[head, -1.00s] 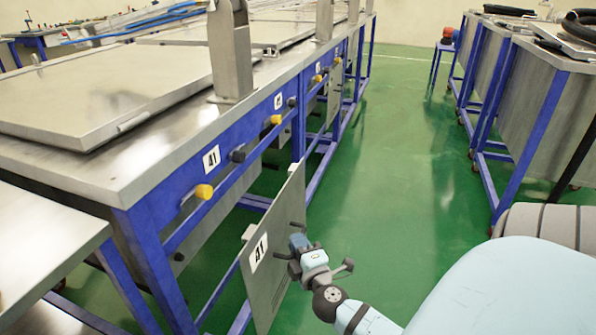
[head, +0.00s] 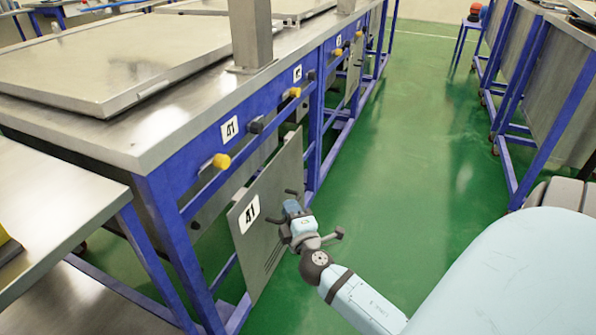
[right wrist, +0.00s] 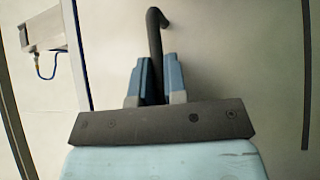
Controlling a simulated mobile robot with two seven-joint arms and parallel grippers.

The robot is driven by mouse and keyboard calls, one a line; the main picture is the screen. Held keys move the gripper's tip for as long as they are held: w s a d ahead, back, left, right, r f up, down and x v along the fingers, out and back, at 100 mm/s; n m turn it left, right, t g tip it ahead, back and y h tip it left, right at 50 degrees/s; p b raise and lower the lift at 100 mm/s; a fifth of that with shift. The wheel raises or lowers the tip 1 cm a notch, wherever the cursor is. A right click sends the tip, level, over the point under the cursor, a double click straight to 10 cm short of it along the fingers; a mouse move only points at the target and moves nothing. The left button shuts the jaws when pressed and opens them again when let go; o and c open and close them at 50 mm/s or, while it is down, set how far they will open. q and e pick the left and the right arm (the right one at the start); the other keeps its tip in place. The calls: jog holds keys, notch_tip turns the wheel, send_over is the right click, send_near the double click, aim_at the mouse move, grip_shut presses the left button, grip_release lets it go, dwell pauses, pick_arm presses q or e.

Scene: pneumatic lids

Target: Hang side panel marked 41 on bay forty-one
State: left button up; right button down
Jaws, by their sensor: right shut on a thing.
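The grey side panel marked 41 (head: 262,245) hangs upright in my right gripper (head: 293,208), close in front of the blue-framed bay labelled 41 (head: 229,129). The gripper is shut on the panel's dark handle, which shows between the fingers in the right wrist view (right wrist: 155,45). The panel's upper edge is below the bay's blue rail (head: 205,199). Hook tabs on the panel's top edge show only faintly, and I cannot tell whether the panel touches the frame. My left gripper is not in view.
A yellow knob (head: 221,161) and a black knob (head: 256,126) stick out from the bay front. A steel table (head: 50,222) stands at the near left. Green floor (head: 420,130) is open to the right, with another blue-framed bench row (head: 535,90) beyond.

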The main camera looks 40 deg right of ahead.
aim_at(265, 232)
jog(key=shift+w+a+r, duration=0.1)
jog(key=shift+w+a, duration=0.3)
jog(key=shift+w, duration=0.55)
jog(key=shift+w+a+f, duration=0.1)
jog(key=shift+w+a, duration=0.25)
jog(key=shift+w, duration=0.55)
jog(key=shift+w+a+r, duration=0.1)
jog(key=shift+w+a, duration=0.3)
jog(key=shift+w, duration=0.55)
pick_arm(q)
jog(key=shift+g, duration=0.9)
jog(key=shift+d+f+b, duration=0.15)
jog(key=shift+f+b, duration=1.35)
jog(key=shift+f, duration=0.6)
pick_arm(e)
jog(key=shift+w+a+f, duration=0.25)
jog(key=shift+w+f, duration=0.05)
jog(key=shift+w, duration=0.35)
jog(key=shift+w+a+f, duration=0.3)
jog(key=shift+w, duration=0.3)
jog(key=shift+w+a+f, duration=0.25)
jog(key=shift+w+f, duration=0.05)
jog(key=shift+w, duration=0.35)
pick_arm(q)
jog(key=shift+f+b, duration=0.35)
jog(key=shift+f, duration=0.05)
pick_arm(e)
jog(key=shift+f, duration=0.3)
